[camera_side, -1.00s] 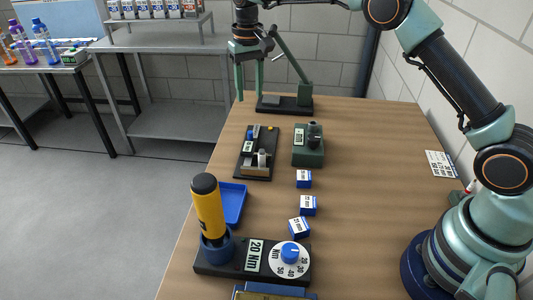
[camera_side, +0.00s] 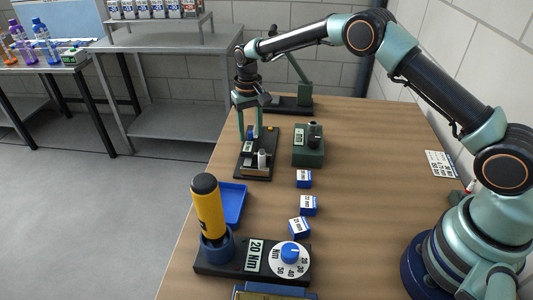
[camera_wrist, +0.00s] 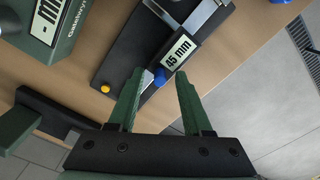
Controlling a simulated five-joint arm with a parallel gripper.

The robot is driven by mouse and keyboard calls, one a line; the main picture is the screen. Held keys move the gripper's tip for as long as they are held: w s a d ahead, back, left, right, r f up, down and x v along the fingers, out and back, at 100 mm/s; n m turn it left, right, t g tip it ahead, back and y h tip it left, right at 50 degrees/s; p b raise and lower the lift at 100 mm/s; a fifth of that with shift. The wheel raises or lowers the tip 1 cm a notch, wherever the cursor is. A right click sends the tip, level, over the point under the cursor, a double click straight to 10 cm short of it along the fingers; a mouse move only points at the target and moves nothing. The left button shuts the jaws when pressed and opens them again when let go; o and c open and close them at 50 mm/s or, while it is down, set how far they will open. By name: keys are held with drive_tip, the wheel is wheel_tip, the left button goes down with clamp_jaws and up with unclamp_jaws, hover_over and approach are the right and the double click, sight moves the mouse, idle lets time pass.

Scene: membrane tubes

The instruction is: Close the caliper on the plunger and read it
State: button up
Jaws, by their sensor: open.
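The caliper is a black base (camera_side: 271,140) with a small display and metal parts. In the wrist view its display (camera_wrist: 180,52) reads 45 mm. A blue piece (camera_wrist: 160,77) sits just beside the display, with a yellow button (camera_wrist: 106,88) at the base's end. A short, pale upright cylinder (camera_side: 262,158), possibly the plunger, stands at the caliper's near end. My gripper (camera_side: 249,137) is over the caliper's far part. In the wrist view its green fingers (camera_wrist: 160,74) are apart, one on each side of the blue piece; contact cannot be told.
A green gauge (camera_side: 308,156) stands right of the caliper. Several blue boxes (camera_side: 304,179) lie nearer. A blue tray (camera_side: 236,203), a yellow-handled tool (camera_side: 208,207) and a dial unit (camera_side: 290,257) stand at the front. A black-based stand (camera_side: 284,106) is behind.

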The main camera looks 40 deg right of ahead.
sight(249, 145)
drive_tip(key=shift+f, duration=0.1)
clamp_jaws()
drive_tip(key=shift+s+a, duration=0.9)
drive_tip(key=shift+a, duration=0.05)
unclamp_jaws()
wheel_tip(249, 145, up, 12)
idle(0.5)
